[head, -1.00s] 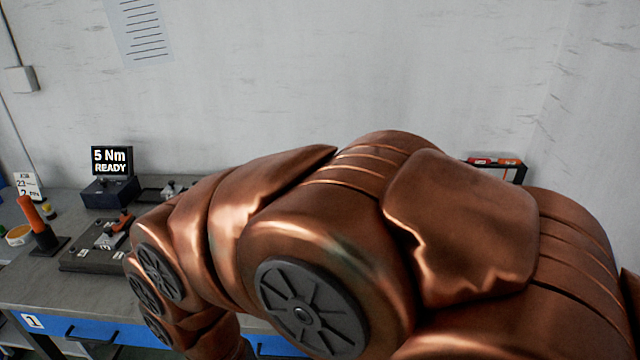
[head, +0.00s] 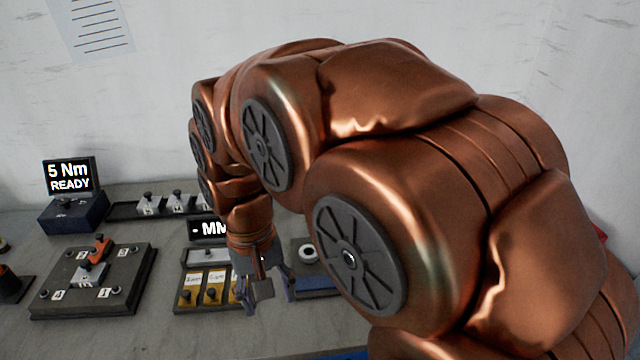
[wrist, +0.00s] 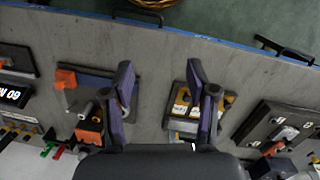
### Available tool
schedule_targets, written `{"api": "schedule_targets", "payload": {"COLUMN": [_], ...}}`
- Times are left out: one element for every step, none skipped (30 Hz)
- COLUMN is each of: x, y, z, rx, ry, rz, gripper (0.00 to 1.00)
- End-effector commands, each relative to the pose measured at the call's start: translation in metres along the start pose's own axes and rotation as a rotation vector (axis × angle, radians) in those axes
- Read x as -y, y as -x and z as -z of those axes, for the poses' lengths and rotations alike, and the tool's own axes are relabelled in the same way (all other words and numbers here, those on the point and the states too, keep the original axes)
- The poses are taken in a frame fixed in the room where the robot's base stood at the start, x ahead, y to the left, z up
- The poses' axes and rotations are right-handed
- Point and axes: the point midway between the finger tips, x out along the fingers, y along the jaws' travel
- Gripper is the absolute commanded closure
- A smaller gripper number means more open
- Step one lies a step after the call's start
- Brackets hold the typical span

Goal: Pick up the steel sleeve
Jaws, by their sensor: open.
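My gripper (wrist: 160,74) is open and empty; its two dark purple fingers are spread over bare grey bench in the wrist view. In the head view my gripper (head: 272,286) points down between a panel of yellow compartments and a blue-edged tray. A small grey cylinder (wrist: 86,108), possibly the steel sleeve, lies beside the left finger in the wrist view, near an orange block (wrist: 90,132). A pale ring-shaped part (head: 309,253) stands just right of my gripper in the head view; I cannot tell if it is the same piece.
The blue-edged tray (wrist: 88,76) is left of the fingers in the wrist view. The yellow-compartment panel (head: 180,306) and a dark fixture plate (head: 52,308) with clamps stand left in the head view. A "5 Nm READY" display (head: 70,177) stands behind. My arm hides the right side.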

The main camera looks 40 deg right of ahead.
Motion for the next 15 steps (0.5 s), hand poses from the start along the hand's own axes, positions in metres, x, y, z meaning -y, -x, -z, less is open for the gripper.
{"api": "schedule_targets", "payload": {"x": [-0.002, -0.003, -0.004, -0.005, -0.006, -0.009, -0.011, -0.013, -0.015, -0.018, -0.020, -0.024, -0.026, -0.029, -0.033], "y": [0.008, 0.013, 0.018, 0.023, 0.027, 0.031, 0.035, 0.039, 0.043, 0.045, 0.049, 0.052, 0.054, 0.057, 0.060], "z": [0.018, 0.027, 0.039, 0.049, 0.059, 0.071, 0.081, 0.091, 0.103, 0.112, 0.121, 0.133, 0.142, 0.152, 0.164], "rx": [-0.001, -0.003, -0.005, -0.008, -0.011, -0.013, -0.016, -0.020, -0.019, -0.020, -0.024, -0.025, -0.026, -0.031, -0.035], "ry": [-0.065, -0.105, -0.155, -0.194, -0.232, -0.283, -0.320, -0.357, -0.406, -0.442, -0.479, -0.527, -0.563, -0.598, -0.646], "rz": [0.000, 0.000, 0.000, 0.001, 0.001, 0.002, 0.003, 0.004, 0.003, 0.003, 0.005, 0.005, 0.005, 0.007, 0.009], "gripper": [0.42, 0.42, 0.42, 0.42, 0.42, 0.42, 0.42, 0.42, 0.42, 0.42, 0.42, 0.42, 0.42, 0.42, 0.42]}}
